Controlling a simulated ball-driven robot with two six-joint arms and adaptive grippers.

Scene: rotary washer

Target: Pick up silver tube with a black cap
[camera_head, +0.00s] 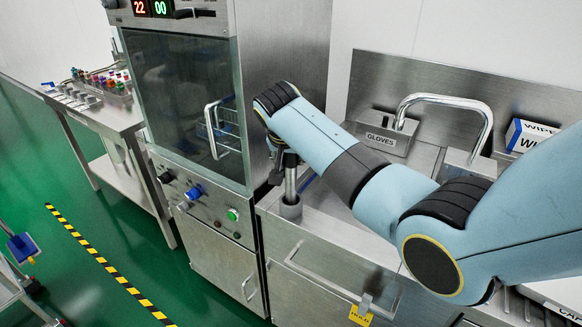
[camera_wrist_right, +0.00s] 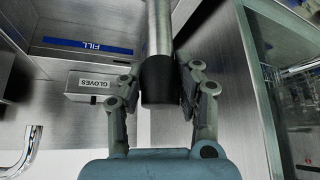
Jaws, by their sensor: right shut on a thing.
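The silver tube (camera_wrist_right: 158,30) with its black cap (camera_wrist_right: 157,78) lies between the fingers of my right gripper (camera_wrist_right: 162,85) in the right wrist view. The gripper is shut on it at the capped end, one finger on each side. In the head view the silver tube (camera_head: 290,184) stands upright below my right gripper (camera_head: 286,160), its lower end at a grey round holder (camera_head: 290,208) on the counter's left corner. Whether the tube's foot is still inside the holder is hard to tell. My left gripper is not in view.
A steel washer cabinet (camera_head: 185,110) with a glass door stands close left of the tube. The sink tap (camera_head: 450,101), a gloves box (camera_head: 381,138) and a wipes box (camera_head: 530,134) are at the back right. A side table (camera_head: 105,110) holds small coloured parts.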

